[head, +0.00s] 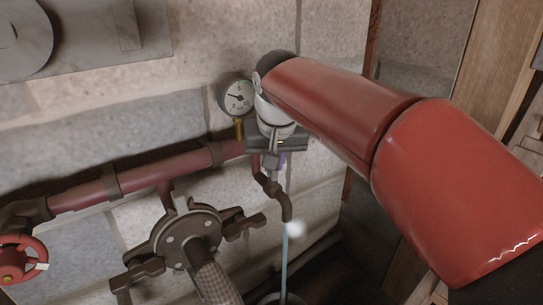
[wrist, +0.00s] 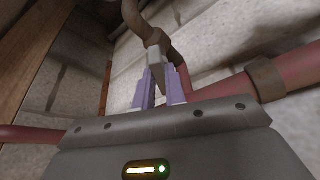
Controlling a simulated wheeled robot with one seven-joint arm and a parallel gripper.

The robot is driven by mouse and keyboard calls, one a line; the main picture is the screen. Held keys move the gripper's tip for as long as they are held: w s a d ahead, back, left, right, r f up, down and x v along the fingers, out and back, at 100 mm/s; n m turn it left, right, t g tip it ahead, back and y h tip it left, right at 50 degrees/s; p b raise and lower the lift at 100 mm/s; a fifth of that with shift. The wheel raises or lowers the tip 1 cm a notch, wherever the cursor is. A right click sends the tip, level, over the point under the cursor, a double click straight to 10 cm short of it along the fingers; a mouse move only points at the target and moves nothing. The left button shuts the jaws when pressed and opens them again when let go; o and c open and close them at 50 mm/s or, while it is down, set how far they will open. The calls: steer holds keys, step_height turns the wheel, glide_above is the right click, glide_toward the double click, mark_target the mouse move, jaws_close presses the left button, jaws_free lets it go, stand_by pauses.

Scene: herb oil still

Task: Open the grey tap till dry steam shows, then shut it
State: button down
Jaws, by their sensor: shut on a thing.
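The grey tap's dark body and bent spout (head: 286,208) hang below the red pipe. A thin pale-blue stream (head: 284,262) runs straight down from the spout, and a small white puff (head: 296,229) hangs beside it. My gripper (head: 281,160) is at the tap, largely hidden by my wrist in the head view. In the wrist view its purple fingers (wrist: 160,86) are shut on the tap's grey handle (wrist: 157,58), with the brown tap body and pipe just behind. How far the handle is turned is hard to tell.
A round pressure gauge (head: 237,97) sits left of my wrist. The red pipe (head: 140,181) runs along the block wall to a red handwheel (head: 18,262). A clamped flange (head: 188,236) with a braided hose (head: 211,280) is below. A vessel rim (head: 278,298) shows under the stream.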

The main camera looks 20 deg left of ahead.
steer(key=n, duration=0.2)
steer(key=n+y+p, duration=0.1)
steer(key=n+g+p, duration=0.1)
steer(key=n, duration=0.1)
steer(key=shift+w+d+n+y, duration=0.25)
steer(key=shift+d+n+y, duration=0.05)
steer(key=shift+d+y, duration=0.1)
steer(key=shift+a, duration=0.1)
stand_by(0.3)
steer(key=c, duration=1.5)
jaws_free()
steer(key=shift+o, duration=0.2)
steer(key=p+v, duration=0.1)
steer(key=v, duration=0.6)
steer(key=shift+r, duration=0.4)
